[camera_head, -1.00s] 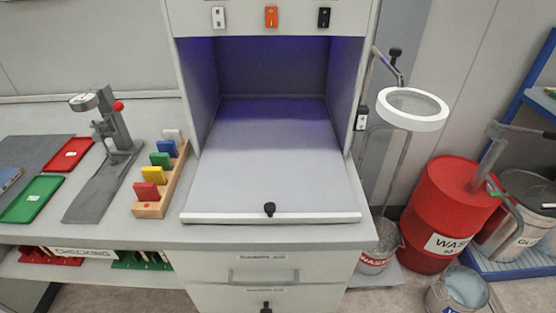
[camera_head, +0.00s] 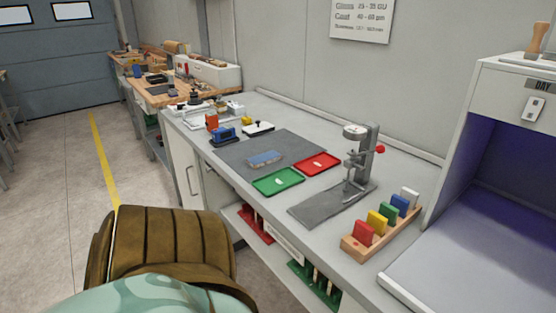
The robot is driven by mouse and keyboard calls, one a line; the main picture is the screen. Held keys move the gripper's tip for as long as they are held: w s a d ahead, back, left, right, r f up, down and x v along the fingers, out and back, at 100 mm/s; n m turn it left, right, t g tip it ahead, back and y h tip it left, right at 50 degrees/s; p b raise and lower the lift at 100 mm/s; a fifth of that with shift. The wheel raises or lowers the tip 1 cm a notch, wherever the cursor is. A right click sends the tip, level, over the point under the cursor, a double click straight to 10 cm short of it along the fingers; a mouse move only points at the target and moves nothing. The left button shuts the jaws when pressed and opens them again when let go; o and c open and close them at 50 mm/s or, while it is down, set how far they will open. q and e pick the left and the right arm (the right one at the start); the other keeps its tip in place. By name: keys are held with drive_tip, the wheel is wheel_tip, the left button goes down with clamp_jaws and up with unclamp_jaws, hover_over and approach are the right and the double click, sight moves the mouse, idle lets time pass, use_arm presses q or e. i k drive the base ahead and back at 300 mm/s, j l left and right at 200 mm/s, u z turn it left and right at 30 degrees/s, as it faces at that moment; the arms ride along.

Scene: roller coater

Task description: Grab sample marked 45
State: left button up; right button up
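No mark reading 45 is legible on anything in view. Several coloured upright pieces stand in a wooden rack (camera_head: 374,240) at the right of the bench, among them a red piece (camera_head: 363,232), a yellow piece (camera_head: 376,221) and a blue piece (camera_head: 399,205). A small bluish plate (camera_head: 265,158) lies on the dark grey mat (camera_head: 290,143). A green tray (camera_head: 278,181) and a red tray (camera_head: 319,164) lie side by side, each with a small pale mark. Under the bench top are a red holder (camera_head: 255,223) and a green holder (camera_head: 314,285) with upright pieces. Neither gripper is in view.
A grey stand device (camera_head: 361,160) with a round dial stands behind the rack on a dark plate. The floor at the left (camera_head: 60,200) is open.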

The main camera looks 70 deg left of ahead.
sight(256, 162)
drive_tip(key=u, duration=2.25)
